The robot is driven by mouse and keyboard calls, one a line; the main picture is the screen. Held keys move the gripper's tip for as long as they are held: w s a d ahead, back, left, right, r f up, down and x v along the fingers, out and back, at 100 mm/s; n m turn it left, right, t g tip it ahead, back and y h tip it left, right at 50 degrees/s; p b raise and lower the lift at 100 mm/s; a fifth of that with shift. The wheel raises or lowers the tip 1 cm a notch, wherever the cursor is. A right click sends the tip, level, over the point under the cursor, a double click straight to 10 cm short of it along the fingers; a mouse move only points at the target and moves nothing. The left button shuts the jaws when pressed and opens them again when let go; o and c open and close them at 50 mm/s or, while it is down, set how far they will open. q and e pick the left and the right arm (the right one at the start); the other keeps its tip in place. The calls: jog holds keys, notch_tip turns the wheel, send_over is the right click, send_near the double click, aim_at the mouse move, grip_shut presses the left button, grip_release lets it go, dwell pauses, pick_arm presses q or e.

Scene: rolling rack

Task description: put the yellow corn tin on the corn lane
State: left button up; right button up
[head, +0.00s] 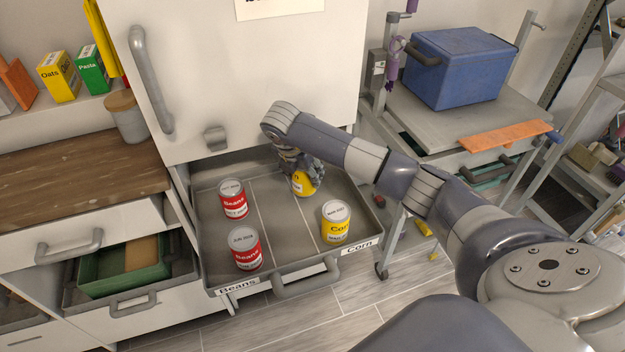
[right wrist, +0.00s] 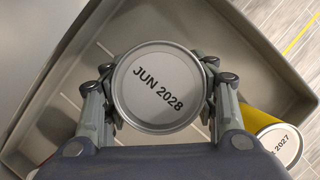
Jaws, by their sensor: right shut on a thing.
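My right gripper (head: 302,172) reaches down over the back of the pulled-out drawer and is shut on a yellow corn tin (head: 303,188). In the right wrist view the tin's round lid (right wrist: 160,88) reads JUN 2028, with a finger on each side. The tin looks upright; I cannot tell whether its base touches the drawer floor. Another yellow corn tin (head: 336,222) stands at the front of the corn lane, behind the Corn label (head: 358,248); its lid (right wrist: 279,146) shows at the lower right of the wrist view. My left gripper is not in view.
Two red beans tins (head: 233,200) (head: 244,250) stand on the drawer's left side, behind the Beans label (head: 237,286). The drawer rim (head: 205,275) surrounds the tins. The cabinet front (head: 225,80) rises behind. A cart with a blue crate (head: 460,65) stands at right.

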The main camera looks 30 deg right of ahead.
jog(key=d, duration=0.1)
jog(key=w+d, duration=0.1)
jog(key=d, duration=0.1)
jog(key=shift+d+f+b, duration=0.1)
jog(key=shift+f+b, duration=0.05)
jog(key=shift+b, duration=0.15)
jog(key=shift+f+b, duration=1.05)
jog(key=shift+f, duration=0.65)
jog(key=shift+s+f, duration=0.1)
jog(key=o, duration=1.4)
